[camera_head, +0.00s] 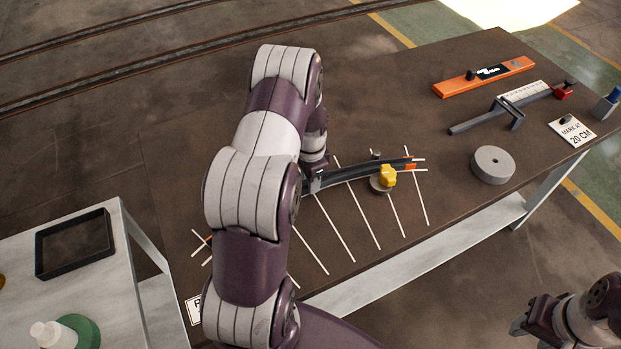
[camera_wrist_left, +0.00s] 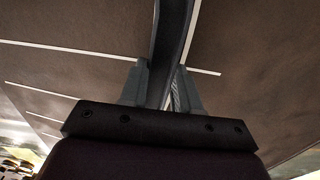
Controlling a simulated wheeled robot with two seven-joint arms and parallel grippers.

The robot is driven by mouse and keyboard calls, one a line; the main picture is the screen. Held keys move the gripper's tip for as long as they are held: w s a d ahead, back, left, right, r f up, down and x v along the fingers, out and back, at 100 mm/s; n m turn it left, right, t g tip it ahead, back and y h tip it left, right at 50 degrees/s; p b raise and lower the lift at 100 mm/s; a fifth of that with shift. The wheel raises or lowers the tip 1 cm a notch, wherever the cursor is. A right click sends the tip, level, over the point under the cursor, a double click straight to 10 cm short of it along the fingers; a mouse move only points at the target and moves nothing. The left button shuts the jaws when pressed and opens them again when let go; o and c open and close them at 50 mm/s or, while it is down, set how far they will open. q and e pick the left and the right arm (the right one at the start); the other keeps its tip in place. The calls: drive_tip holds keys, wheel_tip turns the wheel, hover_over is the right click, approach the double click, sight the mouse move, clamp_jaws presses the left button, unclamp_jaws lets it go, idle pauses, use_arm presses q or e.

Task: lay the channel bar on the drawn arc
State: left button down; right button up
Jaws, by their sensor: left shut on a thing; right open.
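The dark curved channel bar (camera_head: 349,174) lies on or just above the drawn white arc lines on the brown table, its right end near an orange mark (camera_head: 410,166). My left gripper (camera_head: 313,182) is shut on the bar; the left wrist view shows its fingers (camera_wrist_left: 160,85) on both sides of the channel bar (camera_wrist_left: 172,35). My left arm hides the bar's left part and the arc's middle. A yellow-knobbed clamp (camera_head: 387,178) stands by the bar's right part. My right gripper (camera_head: 530,322) is open and empty at the lower right, off the table.
White cross lines (camera_head: 362,215) fan across the brown table (camera_head: 440,210). A side table with a black tray (camera_head: 75,243) stands at the left.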

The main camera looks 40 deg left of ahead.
use_arm(q)
drive_tip(key=shift+f, duration=0.2)
drive_tip(key=c, duration=0.7)
unclamp_jaws()
drive_tip(key=shift+c, duration=0.2)
wheel_tip(320, 180, up, 13)
drive_tip(key=b, duration=0.1)
drive_tip(key=shift+f, duration=0.15)
